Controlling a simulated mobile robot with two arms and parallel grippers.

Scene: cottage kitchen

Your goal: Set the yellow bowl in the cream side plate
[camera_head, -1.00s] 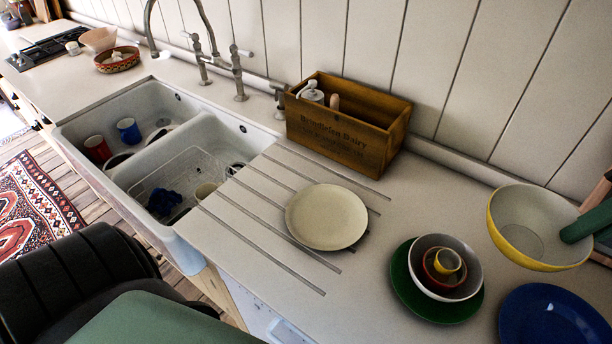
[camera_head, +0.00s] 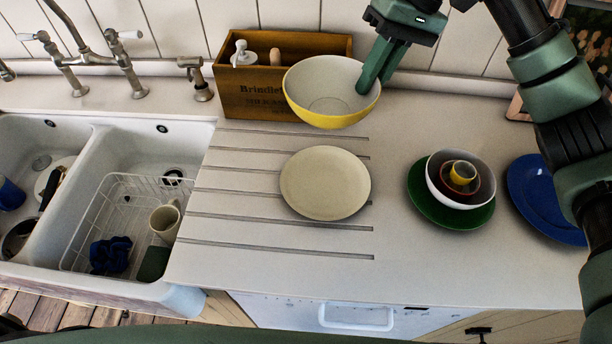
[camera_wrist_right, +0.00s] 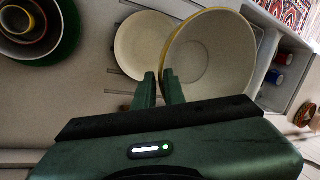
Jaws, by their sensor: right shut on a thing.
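The yellow bowl (camera_head: 334,118), yellow outside and cream inside, is held in the air in front of the wooden box. My right gripper (camera_head: 368,84) is shut on its right rim. The bowl is upright or nearly so, behind the cream side plate and above counter level. The cream side plate (camera_head: 325,184) lies flat and empty on the grooved drainboard. In the right wrist view the bowl (camera_wrist_right: 210,55) is between my fingertips (camera_wrist_right: 158,80) at its rim, and it overlaps the edge of the plate (camera_wrist_right: 138,45). My left gripper is not in view.
A green plate (camera_head: 424,205) with nested bowls (camera_head: 440,190) stands right of the cream plate, with a blue plate (camera_head: 540,205) beyond. The wooden box (camera_head: 240,100) with a soap dispenser stands behind. The sink (camera_head: 110,215) with a dish rack is at left.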

